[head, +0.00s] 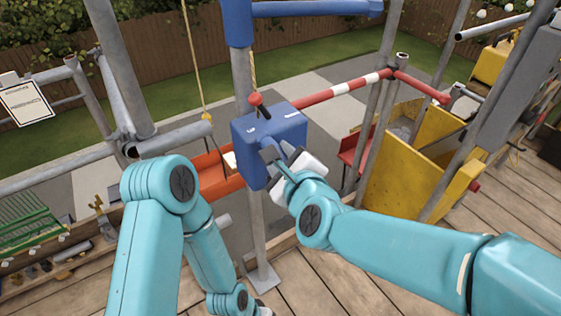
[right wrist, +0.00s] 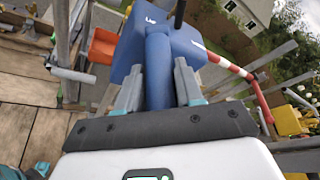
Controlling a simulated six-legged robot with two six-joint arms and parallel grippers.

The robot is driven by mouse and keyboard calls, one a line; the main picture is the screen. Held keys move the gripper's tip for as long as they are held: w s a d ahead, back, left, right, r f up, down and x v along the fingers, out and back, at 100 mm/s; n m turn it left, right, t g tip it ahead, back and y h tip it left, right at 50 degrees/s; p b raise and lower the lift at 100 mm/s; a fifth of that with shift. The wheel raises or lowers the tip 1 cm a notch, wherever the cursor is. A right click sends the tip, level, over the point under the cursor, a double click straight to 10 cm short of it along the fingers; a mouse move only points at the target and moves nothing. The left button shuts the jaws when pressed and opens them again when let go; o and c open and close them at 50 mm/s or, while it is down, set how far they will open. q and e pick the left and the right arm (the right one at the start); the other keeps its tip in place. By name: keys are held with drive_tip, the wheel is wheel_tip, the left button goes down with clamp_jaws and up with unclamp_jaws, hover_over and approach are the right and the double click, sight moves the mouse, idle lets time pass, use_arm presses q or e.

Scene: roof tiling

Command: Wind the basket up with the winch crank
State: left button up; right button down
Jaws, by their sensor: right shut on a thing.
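The blue winch box (head: 262,128) is fixed to an upright steel pole near the middle of the head view. A lever with a red knob (head: 256,99) stands on its top. The blue crank (head: 268,148) is on the box's near side, and its blue grip (right wrist: 159,78) fills the space between my right fingers in the right wrist view. My right gripper (head: 280,168) is shut on that grip. The orange basket (head: 212,176) hangs on a yellow rope (head: 197,60) behind and left of the winch, partly hidden by my left arm.
A red-and-white barrier pole (head: 345,88) runs behind the winch. Yellow panels (head: 405,165) stand at the right, beside scaffold tubes. A green wire rack (head: 25,222) is at the left. Wooden deck boards (head: 345,282) lie below, with paving beyond.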

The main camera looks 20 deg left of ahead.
drive_tip(key=shift+w+d+r, duration=0.3)
drive_tip(key=shift+w+r, duration=0.1)
drive_tip(key=c, duration=0.8)
unclamp_jaws()
drive_tip(key=v, duration=1.6)
drive_tip(key=shift+s+f, duration=0.15)
drive_tip(key=shift+s, duration=0.1)
drive_tip(key=shift+d, duration=0.1)
